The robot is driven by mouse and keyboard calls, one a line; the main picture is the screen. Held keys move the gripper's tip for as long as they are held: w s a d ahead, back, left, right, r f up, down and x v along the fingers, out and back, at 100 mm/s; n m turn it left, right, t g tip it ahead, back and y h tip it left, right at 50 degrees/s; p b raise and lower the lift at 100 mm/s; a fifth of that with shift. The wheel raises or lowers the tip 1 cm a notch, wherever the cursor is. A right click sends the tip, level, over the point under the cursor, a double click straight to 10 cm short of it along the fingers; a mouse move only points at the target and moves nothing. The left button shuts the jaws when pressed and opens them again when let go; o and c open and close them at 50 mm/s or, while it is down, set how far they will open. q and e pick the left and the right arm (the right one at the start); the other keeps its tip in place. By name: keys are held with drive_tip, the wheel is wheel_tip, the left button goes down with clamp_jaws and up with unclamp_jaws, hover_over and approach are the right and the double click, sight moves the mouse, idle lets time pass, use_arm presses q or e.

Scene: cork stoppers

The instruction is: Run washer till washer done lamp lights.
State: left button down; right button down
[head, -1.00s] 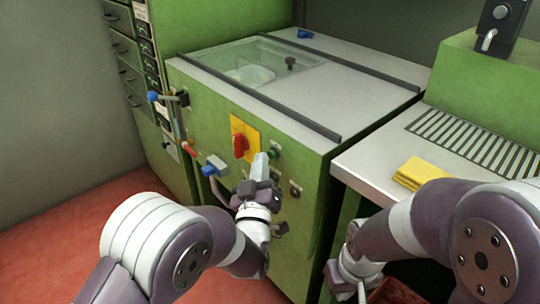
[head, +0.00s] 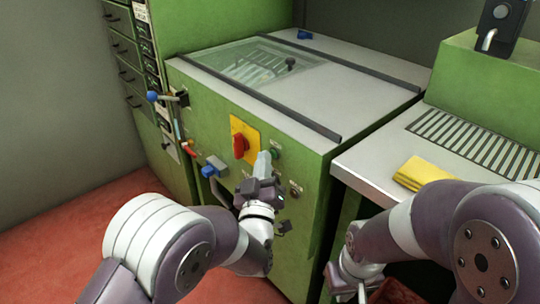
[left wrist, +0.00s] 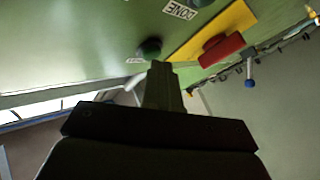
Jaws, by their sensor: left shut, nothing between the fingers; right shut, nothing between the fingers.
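The washer (head: 225,115) is a green cabinet with a grey top and a glass window (head: 245,62); pale slatted shapes show inside. Its front has a red knob (head: 240,145) on a yellow plate, also in the left wrist view (left wrist: 222,47), and a green button (head: 276,153). My left gripper (head: 263,158) is shut and empty, its tips just by this button. In the left wrist view the button (left wrist: 150,48) is just beyond the fingers; contact is unclear. A DONE label (left wrist: 180,10) lies beside a dark round lamp (left wrist: 201,2), which looks unlit.
A blue-ended lever (head: 165,97) and a blue handle (head: 213,166) stick out left of my left gripper. A grey bench with a slotted grille (head: 480,145) and a folded yellow cloth (head: 417,173) is at right. Red floor is free at left.

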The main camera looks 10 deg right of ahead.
use_arm(q)
drive_tip(key=shift+a, duration=0.1)
drive_tip(key=shift+s+a, duration=0.5)
drive_tip(key=shift+a, duration=0.1)
drive_tip(key=s+a, duration=0.1)
drive_tip(key=a, duration=0.1)
drive_tip(key=s+a, duration=0.2)
idle(0.5)
